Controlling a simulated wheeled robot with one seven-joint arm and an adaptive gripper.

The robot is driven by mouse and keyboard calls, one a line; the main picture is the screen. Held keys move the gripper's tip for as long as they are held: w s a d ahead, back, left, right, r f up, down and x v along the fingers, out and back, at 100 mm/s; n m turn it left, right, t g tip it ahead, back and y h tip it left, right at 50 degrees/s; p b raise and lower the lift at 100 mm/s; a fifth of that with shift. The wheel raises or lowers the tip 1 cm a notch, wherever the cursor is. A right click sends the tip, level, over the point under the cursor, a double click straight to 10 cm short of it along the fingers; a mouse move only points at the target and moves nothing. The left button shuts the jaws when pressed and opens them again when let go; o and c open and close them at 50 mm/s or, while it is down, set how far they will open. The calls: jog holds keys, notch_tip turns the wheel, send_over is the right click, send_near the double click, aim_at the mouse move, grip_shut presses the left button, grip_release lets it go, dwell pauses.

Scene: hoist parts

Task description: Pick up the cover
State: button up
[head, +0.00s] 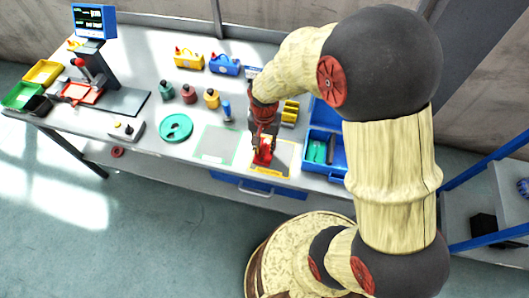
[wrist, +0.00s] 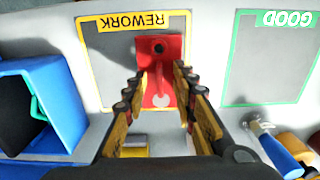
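A red part (head: 264,152), perhaps the cover, is at the yellow-framed REWORK area on the bench. In the wrist view the same red part (wrist: 160,62) has a dark round spot near its top and a pale round spot lower down. My gripper (wrist: 159,72) points down at it, with one finger on each side. Its fingers are apart, and I see no clear contact with the part. In the head view my gripper (head: 262,146) hides some of the red part. No other thing is clearly marked as a cover.
The green-framed GOOD area (wrist: 270,60) is empty. A blue bin (head: 323,150) with green pieces stands right of the REWORK area. A teal disc (head: 176,128), a blue-topped cylinder (head: 226,111), bottle-like parts and yellow and blue cases stand on the bench.

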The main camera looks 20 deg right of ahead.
jog(key=c, duration=0.4)
jog(key=shift+r, duration=0.1)
grip_shut()
dwell(0.3)
